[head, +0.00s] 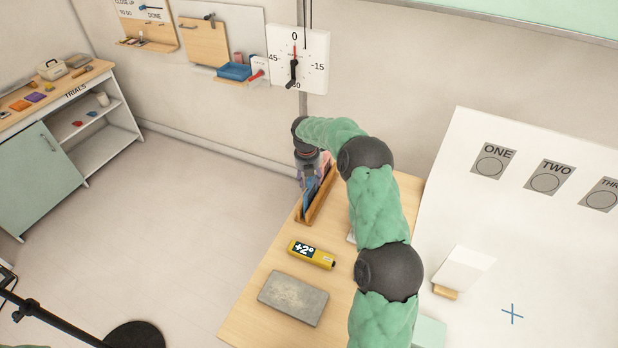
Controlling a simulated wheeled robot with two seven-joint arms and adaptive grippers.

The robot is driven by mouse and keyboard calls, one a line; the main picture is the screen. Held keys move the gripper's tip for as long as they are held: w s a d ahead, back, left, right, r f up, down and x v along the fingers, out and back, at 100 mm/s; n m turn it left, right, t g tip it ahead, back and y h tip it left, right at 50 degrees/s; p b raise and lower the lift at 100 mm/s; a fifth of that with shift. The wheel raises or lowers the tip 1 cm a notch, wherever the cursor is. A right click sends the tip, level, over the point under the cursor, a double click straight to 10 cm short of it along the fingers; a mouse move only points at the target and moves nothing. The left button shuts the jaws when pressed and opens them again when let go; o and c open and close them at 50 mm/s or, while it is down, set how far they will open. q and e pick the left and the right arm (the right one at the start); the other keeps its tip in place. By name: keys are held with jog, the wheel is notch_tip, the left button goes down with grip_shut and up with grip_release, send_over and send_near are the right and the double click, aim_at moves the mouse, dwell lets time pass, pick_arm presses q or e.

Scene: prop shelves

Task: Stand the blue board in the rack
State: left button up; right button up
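The blue board (310,194) is thin and stands on edge, close to upright, at the wooden rack (322,197) near the table's far left edge. Its lower part is hidden by the rack's side, so I cannot tell if it touches the bottom. My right gripper (309,179) is over the rack, pointing down, and appears shut on the board's upper part; its fingertips are small and partly hidden. Something pink (325,164) shows behind the gripper, partly covered by my arm. My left gripper is not in view.
On the wooden table (257,312) lie a yellow device reading +2° (312,254) and a grey slab (293,298). A white panel (530,230) is to the right. A wall dial (298,60) is beyond the rack.

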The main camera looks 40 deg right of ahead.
notch_tip(320, 180, up, 12)
jog(key=a, duration=0.1)
jog(key=shift+s+a, duration=0.15)
jog(key=shift+s, duration=0.15)
dwell(0.4)
dwell(0.5)
